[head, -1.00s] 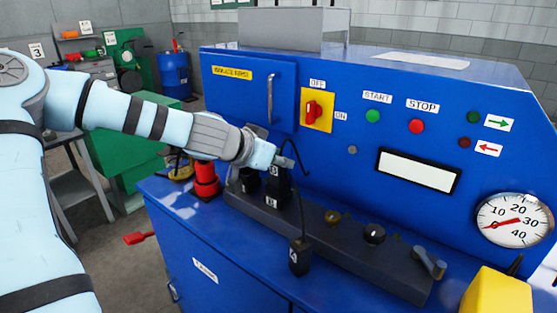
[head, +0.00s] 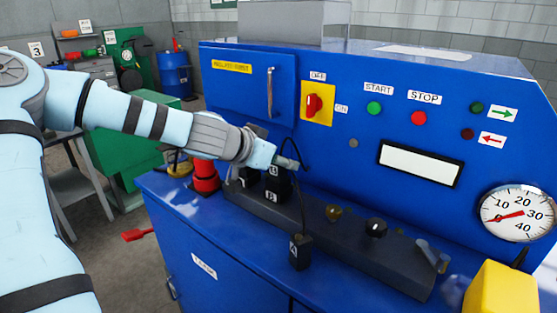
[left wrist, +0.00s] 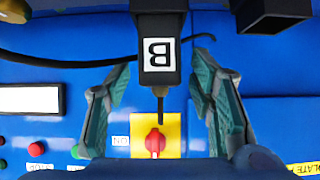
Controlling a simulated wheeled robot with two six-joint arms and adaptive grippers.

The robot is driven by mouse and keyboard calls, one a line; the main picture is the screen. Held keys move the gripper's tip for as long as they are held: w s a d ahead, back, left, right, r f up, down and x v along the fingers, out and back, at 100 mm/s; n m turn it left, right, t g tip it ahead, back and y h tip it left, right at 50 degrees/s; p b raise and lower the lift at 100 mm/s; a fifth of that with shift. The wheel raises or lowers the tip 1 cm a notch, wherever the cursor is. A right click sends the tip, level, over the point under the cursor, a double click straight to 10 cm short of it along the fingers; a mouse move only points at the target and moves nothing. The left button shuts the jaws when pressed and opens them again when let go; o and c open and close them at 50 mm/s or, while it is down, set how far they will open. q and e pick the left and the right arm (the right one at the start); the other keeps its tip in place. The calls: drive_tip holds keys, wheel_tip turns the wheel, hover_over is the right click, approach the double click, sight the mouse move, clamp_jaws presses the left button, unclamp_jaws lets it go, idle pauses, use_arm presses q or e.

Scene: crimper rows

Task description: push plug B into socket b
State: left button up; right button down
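Plug B (head: 277,184) is a black block with a white B label, upright at the left part of the dark rail, above a second B label on the socket b housing (head: 271,197). Plug B (left wrist: 157,55) is upside down in the left wrist view, its cord running between the fingers. My left gripper (head: 285,161) is at the top of plug B. How far plug B sits in the socket is unclear. My right gripper is not in view.
Plug A (head: 300,254) hangs at the rail's front on a black cord. Another black block (head: 248,178) stands just left of plug B. The blue panel with a red switch (head: 313,104) rises close behind. A red cylinder (head: 205,177) stands left of the rail.

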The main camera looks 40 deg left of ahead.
use_arm(q)
drive_tip(key=shift+s+r, duration=0.3)
drive_tip(key=v, duration=0.6)
drive_tip(key=shift+s, duration=0.3)
drive_tip(key=shift+r, duration=0.1)
